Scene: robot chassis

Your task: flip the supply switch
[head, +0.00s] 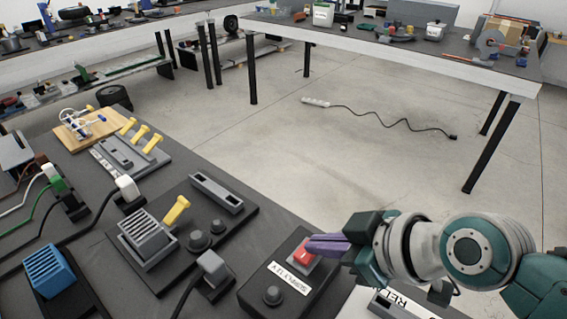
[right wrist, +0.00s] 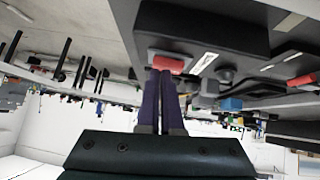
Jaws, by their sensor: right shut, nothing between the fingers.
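The supply switch is a red rocker (head: 302,254) in a light frame on a dark box (head: 257,283) labelled "SUPPLY 12 V", with a round black knob in front of it. My right gripper (head: 312,245) comes in from the right, its purple fingers shut and empty. The fingertips are at the red rocker and cover part of it; I cannot tell whether they touch. In the right wrist view the shut fingers (right wrist: 161,75) point at the red rocker (right wrist: 166,64), right by their tips. My left gripper is not in view.
A panel with a grey finned block (head: 148,238), black knobs and a yellow lever (head: 176,210) lies left of the switch box. A grey plug (head: 211,266) with a black cable stands between them. A labelled "RELAY" part (head: 392,300) is partly hidden below my right arm.

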